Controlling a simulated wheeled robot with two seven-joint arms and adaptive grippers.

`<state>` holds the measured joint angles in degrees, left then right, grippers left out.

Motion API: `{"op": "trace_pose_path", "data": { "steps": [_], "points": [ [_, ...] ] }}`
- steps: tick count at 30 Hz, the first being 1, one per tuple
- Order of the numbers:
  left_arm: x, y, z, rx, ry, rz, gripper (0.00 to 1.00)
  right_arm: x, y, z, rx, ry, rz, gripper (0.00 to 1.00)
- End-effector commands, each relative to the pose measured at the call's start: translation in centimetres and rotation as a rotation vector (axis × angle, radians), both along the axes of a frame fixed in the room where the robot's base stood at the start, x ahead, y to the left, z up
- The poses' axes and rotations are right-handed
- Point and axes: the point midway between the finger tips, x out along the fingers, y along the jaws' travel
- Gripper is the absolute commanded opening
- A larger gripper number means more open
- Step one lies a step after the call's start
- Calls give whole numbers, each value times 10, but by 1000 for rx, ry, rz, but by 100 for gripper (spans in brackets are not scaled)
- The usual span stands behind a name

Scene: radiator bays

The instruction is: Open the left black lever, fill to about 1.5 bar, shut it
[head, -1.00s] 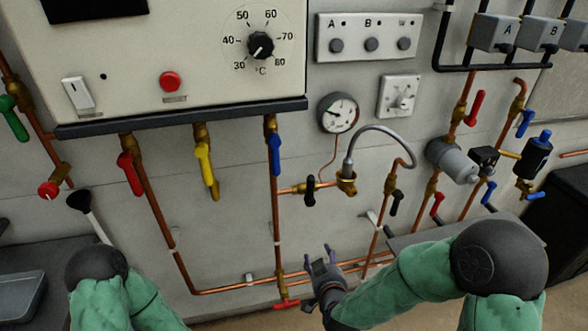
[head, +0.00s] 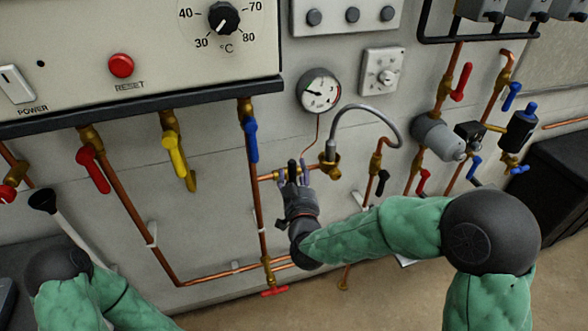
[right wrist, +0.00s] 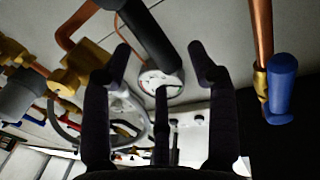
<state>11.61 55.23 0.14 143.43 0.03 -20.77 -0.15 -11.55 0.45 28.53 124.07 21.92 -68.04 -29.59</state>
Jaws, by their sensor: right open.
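The left black lever (head: 291,169) is on the short copper branch beside the blue-handled pipe. It stands across that branch, partly hidden by my right gripper (head: 295,174). In the right wrist view the lever (right wrist: 151,38) lies ahead of and between the open fingers of the right gripper (right wrist: 160,65); I cannot tell whether they touch it. The round pressure gauge (head: 318,90) is above, its needle pointing left; the exact value is too small to read. It also shows in the right wrist view (right wrist: 160,84). My left gripper is out of the head view.
A grey hose (head: 365,108) arches right of the gripper from a brass fitting (head: 330,166). A second black lever (head: 383,182) hangs further right. A blue lever (head: 251,140) is close on the left, with yellow (head: 175,155) and red (head: 95,170) levers beyond.

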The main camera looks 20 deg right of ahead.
Motion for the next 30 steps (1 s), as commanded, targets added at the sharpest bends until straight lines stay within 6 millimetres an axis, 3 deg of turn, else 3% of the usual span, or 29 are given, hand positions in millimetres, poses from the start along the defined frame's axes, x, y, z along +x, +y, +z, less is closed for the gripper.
{"op": "trace_pose_path", "data": {
  "steps": [7, 19, 25, 30],
  "points": [
    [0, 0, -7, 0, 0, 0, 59, 28, -5, -1, 0, 1, -1, 59],
    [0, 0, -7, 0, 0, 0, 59, 35, -6, 0, 0, 1, 1, 59],
    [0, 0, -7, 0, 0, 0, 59, 34, -6, 0, 0, 1, 1, 2],
    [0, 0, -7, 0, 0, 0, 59, 34, -6, 0, 0, 1, 1, 0]
  ]
}}
